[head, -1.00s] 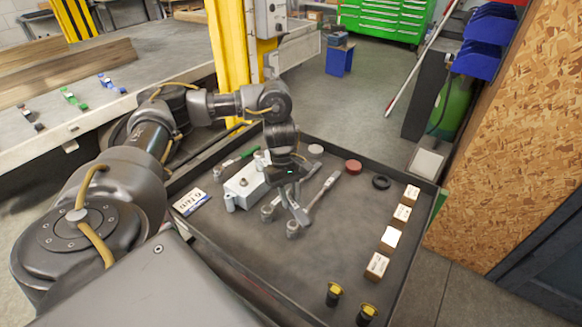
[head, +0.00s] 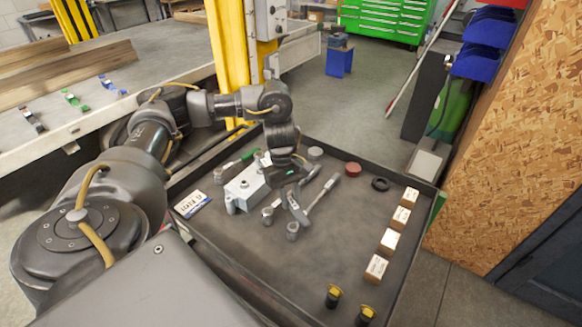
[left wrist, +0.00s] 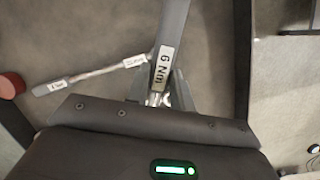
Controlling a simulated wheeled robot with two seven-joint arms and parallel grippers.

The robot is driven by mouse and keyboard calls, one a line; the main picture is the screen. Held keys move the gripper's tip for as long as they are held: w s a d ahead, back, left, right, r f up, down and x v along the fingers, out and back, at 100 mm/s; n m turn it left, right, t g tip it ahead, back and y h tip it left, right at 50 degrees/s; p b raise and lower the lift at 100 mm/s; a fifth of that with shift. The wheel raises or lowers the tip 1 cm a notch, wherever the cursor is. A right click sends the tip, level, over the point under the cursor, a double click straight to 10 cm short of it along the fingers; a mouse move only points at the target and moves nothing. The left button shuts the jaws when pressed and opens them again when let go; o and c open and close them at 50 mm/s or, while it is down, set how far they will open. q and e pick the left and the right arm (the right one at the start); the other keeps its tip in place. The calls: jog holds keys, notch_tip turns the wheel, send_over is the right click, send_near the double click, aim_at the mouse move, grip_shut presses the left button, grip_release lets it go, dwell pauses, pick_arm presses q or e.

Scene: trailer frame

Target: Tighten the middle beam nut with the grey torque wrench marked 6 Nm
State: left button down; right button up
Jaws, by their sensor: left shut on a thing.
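The grey torque wrench (left wrist: 171,35) shows in the left wrist view with a white "6 Nm" label. My left gripper (left wrist: 160,98) is shut on it just below the label. In the head view my left gripper (head: 292,187) is low over the dark tray, and a grey end of the wrench (head: 297,210) shows below it. I cannot tell whether the wrench touches the tray. On the trailer beam at the left are a dark, a green and a blue fitting; the green one (head: 75,100) is in the middle. Their nuts are too small to make out. My right gripper is not in view.
The dark tray (head: 345,280) holds a grey box (head: 246,186), another labelled wrench (head: 323,193), a red cap (head: 352,169), a black ring (head: 380,184), several labelled blocks and two yellow-topped items. A yellow post (head: 228,60) stands behind my left arm.

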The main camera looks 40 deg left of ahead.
pick_arm(q)
jog(key=shift+r+p, duration=1.95)
jog(key=shift+r, duration=0.15)
jog(key=c, duration=1.9)
grip_release()
jog(key=shift+f, duration=0.1)
grip_shut()
